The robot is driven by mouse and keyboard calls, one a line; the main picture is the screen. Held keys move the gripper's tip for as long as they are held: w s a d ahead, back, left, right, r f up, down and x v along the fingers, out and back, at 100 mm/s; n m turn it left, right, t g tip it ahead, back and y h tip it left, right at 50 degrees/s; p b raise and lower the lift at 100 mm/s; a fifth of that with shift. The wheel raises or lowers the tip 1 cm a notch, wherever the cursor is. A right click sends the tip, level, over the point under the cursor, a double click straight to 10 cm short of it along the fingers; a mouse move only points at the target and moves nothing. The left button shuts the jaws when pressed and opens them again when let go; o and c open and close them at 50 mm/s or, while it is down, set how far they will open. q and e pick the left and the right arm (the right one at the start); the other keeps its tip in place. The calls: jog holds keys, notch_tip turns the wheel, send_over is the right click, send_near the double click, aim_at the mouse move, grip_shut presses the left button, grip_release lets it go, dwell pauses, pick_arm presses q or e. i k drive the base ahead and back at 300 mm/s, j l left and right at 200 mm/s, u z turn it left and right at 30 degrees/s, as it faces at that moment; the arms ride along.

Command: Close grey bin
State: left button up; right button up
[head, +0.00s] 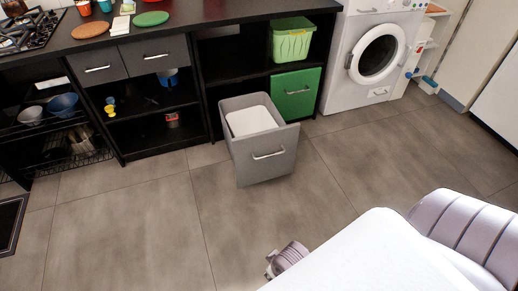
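The grey bin (266,157) is a drawer-type bin pulled out from the dark cabinet, past the cabinet front. Its grey front has a silver handle (268,155), and a white inner container (251,121) sits inside it. A white and lilac arm of mine comes in from the lower right; a small lilac part of mine shows at the bottom middle, apart from the bin. No fingertips of either gripper can be made out.
A shut green bin front (296,94) is right of the grey bin, with a light green basket (292,40) above it. A white washing machine (374,57) stands further right. The tiled floor (130,215) before the bin is clear. A dark counter (180,25) runs along the back.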

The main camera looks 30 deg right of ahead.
aim_at(255, 135)
jog(key=z, duration=1.15)
